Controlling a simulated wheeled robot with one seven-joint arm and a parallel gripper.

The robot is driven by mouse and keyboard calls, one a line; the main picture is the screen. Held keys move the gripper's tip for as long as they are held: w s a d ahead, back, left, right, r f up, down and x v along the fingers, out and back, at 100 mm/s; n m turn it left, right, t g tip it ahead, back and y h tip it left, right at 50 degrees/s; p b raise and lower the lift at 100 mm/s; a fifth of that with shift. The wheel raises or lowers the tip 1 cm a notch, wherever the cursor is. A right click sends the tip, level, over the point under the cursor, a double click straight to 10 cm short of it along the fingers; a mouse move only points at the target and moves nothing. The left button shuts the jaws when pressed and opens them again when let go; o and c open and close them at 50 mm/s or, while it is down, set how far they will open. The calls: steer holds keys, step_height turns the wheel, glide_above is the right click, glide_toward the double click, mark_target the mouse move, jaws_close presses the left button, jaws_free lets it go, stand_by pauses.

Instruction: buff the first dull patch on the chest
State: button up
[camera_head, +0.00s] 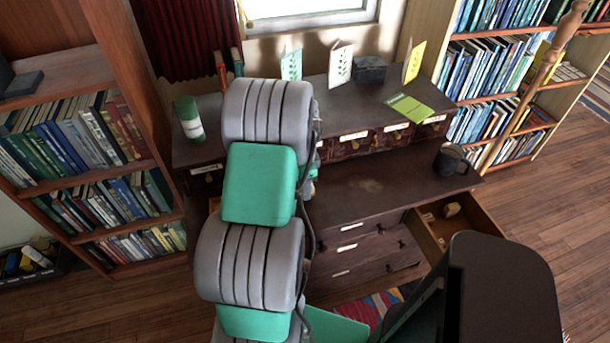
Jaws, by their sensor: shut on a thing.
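The dark wooden chest (345,208) stands below the window, with a raised back section and a lower top surface. A pale dull patch (371,186) shows on the lower top, right of my arm. My arm rises through the middle of the view and covers the left part of the chest. My gripper is hidden behind the arm, so I cannot see its jaws or what is in them. Whether other dull patches lie behind the arm cannot be seen.
An open drawer (433,245) with small items juts out at the right. A dark mug (451,160) stands on the lower top's right end. A green-and-white canister (189,119), upright cards (340,63) and a dark box (370,70) stand on the raised section. Bookcases flank both sides.

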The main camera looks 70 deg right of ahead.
steer(key=shift+r+p, duration=1.35)
steer(key=shift+r, duration=1.05)
steer(key=shift+w, duration=0.1)
